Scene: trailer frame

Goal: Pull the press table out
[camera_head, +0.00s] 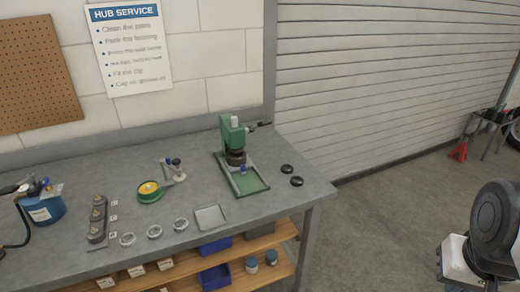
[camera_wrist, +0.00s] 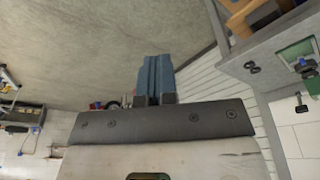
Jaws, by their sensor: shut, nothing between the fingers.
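The green press (camera_head: 230,135) stands at the back right of the workbench. Its flat green table (camera_head: 250,184) lies at its foot between two light rails and reaches toward the bench's front. A dark cylindrical part and a small blue piece sit under the ram, above the table. The press shows partly at the right edge of the wrist view (camera_wrist: 297,50), cut off. My gripper (camera_wrist: 155,62) shows in the wrist view with its blue fingers together and empty, well away from the press. In the head view only part of my arm shows at the right edge; the gripper is hidden.
Two black discs (camera_head: 292,175) lie right of the press. A square tray (camera_head: 210,217), several small round dishes, a yellow-green round dish (camera_head: 149,191) and a blue can (camera_head: 42,205) stand to the left. The floor right of the bench (camera_head: 330,200) is clear.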

